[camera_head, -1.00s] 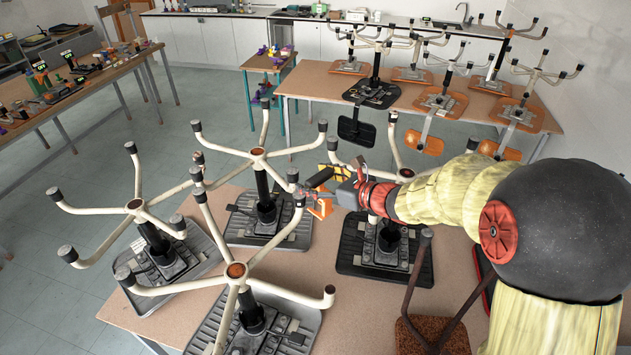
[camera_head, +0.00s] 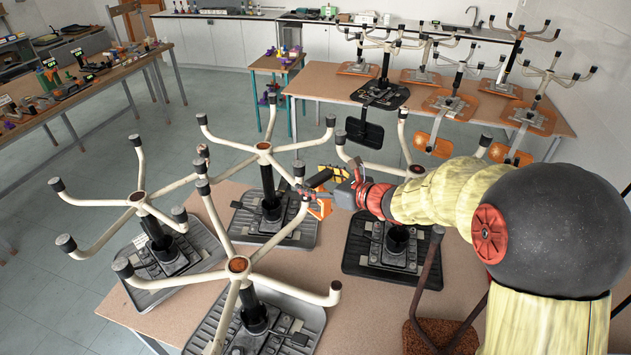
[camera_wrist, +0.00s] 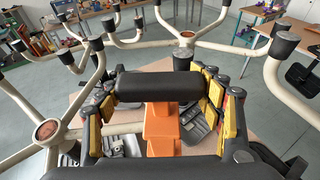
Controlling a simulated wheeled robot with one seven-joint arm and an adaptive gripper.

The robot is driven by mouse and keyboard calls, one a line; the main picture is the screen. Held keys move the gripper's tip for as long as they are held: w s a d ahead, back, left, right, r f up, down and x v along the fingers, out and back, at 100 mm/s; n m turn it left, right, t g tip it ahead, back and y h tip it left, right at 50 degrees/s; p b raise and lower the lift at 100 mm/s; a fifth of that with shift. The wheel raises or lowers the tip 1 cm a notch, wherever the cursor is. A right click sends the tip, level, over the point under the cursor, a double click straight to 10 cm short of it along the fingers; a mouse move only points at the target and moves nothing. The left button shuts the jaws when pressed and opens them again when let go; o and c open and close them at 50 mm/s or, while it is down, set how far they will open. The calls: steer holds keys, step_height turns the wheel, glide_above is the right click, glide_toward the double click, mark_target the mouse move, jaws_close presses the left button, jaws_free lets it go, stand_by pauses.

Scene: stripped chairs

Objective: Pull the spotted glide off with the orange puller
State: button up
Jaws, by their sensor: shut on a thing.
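My gripper (camera_head: 322,186) is up among the chair legs at the middle of the head view. In the wrist view my gripper (camera_wrist: 160,88) has its yellow-padded fingers on either side of a black crossbar, shut on the orange puller (camera_wrist: 160,130). The orange puller also shows under the gripper in the head view (camera_head: 320,208). A glide with a mottled, brownish look (camera_head: 203,151), perhaps the spotted one, caps a leg left of the gripper. Dark glides (camera_head: 299,168) sit close to the gripper's left side. I cannot make out spots on any glide in the wrist view.
Upturned chair bases with cream legs (camera_head: 265,148) crowd the near table (camera_head: 205,200), their legs spreading around my gripper. Another table (camera_head: 320,82) with more upturned chairs stands at the back right. Open floor (camera_head: 100,150) lies to the left.

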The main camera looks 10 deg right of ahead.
steer(key=shift+w+a+r+b, duration=0.1)
steer(key=shift+w+a+b, duration=0.55)
steer(key=shift+w+a, duration=0.3)
stand_by(1.2)
steer(key=shift+w+a, duration=0.3)
steer(key=shift+w, duration=0.4)
steer(key=shift+c, duration=0.2)
steer(key=shift+w+a+m+t+h+b, duration=0.45)
steer(key=shift+w+t+b, duration=0.25)
steer(key=shift+b, duration=2.9)
jaws_close()
steer(key=shift+b, duration=0.65)
